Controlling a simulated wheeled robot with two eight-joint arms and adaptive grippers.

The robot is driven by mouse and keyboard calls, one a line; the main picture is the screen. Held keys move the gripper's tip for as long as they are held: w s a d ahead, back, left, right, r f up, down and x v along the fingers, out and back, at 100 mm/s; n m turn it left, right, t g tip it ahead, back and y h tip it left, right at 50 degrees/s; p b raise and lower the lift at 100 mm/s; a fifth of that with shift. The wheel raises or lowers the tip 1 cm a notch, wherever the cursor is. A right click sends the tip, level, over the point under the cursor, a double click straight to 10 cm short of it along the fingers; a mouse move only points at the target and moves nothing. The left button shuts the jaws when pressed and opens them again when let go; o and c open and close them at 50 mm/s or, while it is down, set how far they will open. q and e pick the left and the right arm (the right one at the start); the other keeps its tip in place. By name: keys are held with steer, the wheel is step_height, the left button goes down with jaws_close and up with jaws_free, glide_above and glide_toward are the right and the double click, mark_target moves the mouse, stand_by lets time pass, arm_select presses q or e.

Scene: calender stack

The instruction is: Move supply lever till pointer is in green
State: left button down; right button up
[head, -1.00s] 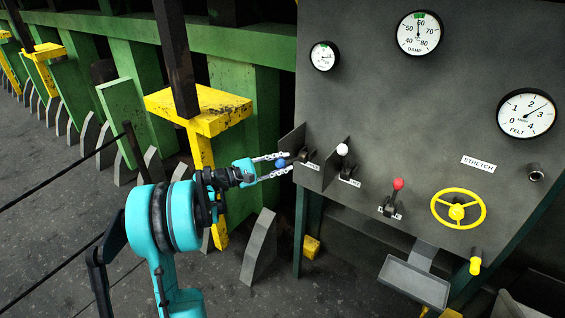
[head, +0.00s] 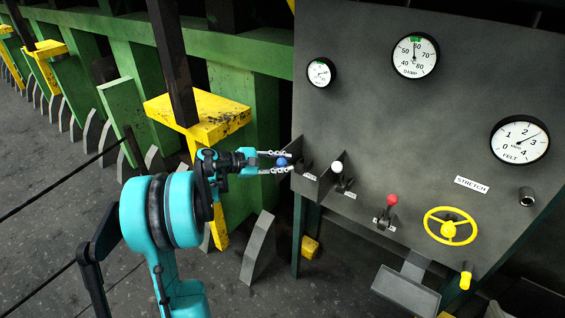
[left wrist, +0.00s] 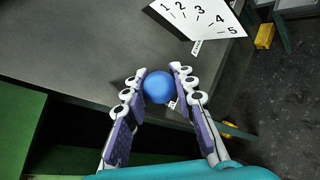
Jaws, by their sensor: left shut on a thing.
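The lever with a blue knob (head: 282,161) sticks out at the left edge of the grey control panel (head: 400,130). My left gripper (head: 284,161) is shut on the blue knob, with a finger on either side. The left wrist view shows the knob (left wrist: 159,88) between the fingertips (left wrist: 160,82). A small round gauge (head: 321,72) sits above the lever; its pointer is too small to read. The DAMP gauge (head: 415,56) has a green mark at its top, and its pointer stands upright near that mark. The lever labels are too small to read. My right gripper is out of view.
A white-knob lever (head: 337,167), a red-knob lever (head: 392,199) and a yellow handwheel (head: 450,226) are to the right. The FELT gauge (head: 519,139) sits above the wheel. A yellow-topped post (head: 205,118) stands behind my left arm.

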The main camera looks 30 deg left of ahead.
arm_select(q)
steer(key=c, duration=1.2)
jaws_free()
steer(key=v, duration=1.2)
